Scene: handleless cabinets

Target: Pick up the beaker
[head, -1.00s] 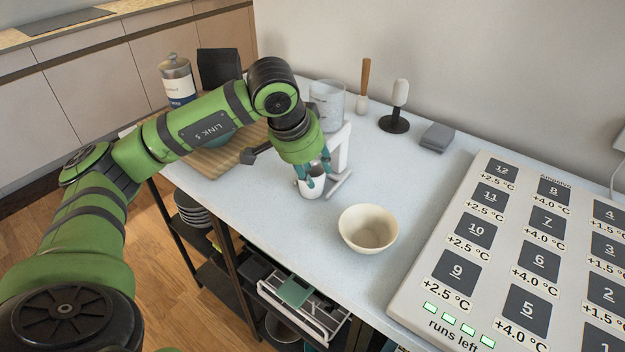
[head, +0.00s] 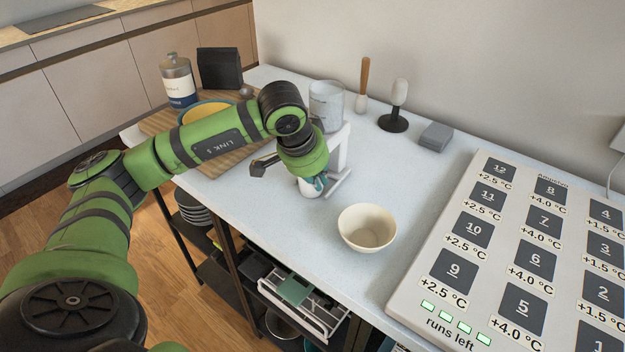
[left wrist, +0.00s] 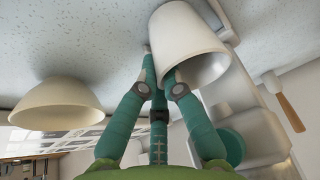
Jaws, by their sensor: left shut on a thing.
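A small white beaker (head: 308,190) is on the pale worktop, beside the foot of a white stand (head: 342,155). My left gripper (head: 316,178) reaches down over it from above and hides most of it. In the left wrist view the beaker (left wrist: 185,35) has its open mouth towards the camera, and the teal fingers (left wrist: 163,80) of my left gripper are shut on its rim and wall. I cannot tell whether its base still touches the worktop. My right gripper is not in view.
A cream bowl (head: 367,228) stands close by to the right. A clear container (head: 327,105) stands behind the arm. A large numbered panel (head: 455,250) fills the right. Worktop behind the cream bowl is clear.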

